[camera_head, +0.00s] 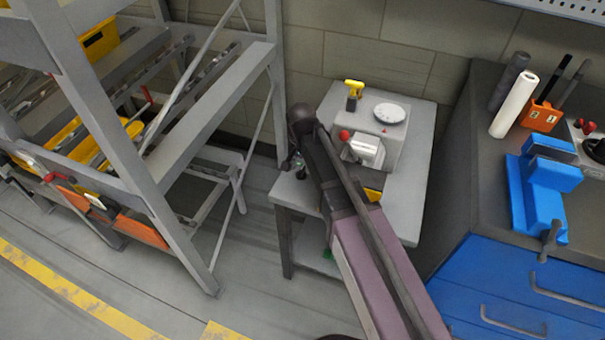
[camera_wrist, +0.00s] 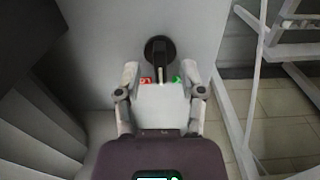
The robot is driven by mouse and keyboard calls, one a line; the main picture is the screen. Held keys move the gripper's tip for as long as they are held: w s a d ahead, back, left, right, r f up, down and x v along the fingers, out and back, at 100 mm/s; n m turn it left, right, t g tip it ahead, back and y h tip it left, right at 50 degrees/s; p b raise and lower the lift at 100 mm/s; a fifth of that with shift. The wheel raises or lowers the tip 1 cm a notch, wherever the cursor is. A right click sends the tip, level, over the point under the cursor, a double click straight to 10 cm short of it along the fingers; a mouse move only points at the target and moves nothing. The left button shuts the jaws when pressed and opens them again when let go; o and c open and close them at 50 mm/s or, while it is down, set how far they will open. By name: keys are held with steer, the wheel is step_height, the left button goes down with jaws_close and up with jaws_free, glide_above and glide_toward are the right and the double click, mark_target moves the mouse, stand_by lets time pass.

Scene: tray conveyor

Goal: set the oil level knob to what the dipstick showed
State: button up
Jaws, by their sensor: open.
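In the wrist view a black round knob (camera_wrist: 160,47) with a straight bar handle sits on a pale grey face. The bar points down in the picture, between a red mark (camera_wrist: 146,81) on the left and a green mark (camera_wrist: 177,78) on the right. My gripper (camera_wrist: 160,73) is open, with a finger on each side below the knob; I cannot tell whether either touches it. In the head view my gripper (camera_head: 290,163) is small and dark at the left of the grey table. I cannot make out a dipstick in either view.
The grey table (camera_head: 405,215) bears a grey box with a white dial (camera_head: 390,113), a yellow-and-black bottle (camera_head: 353,94) and a red knob (camera_head: 344,135). A metal rack (camera_head: 205,130) stands left, a workbench with a blue vise (camera_head: 545,190) right. Floor shows between rack and table.

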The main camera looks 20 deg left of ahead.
steer(key=shift+f+b, duration=0.5)
steer(key=shift+f, duration=0.2)
jaws_close()
steer(key=shift+d, duration=0.2)
steer(key=shift+a, duration=0.1)
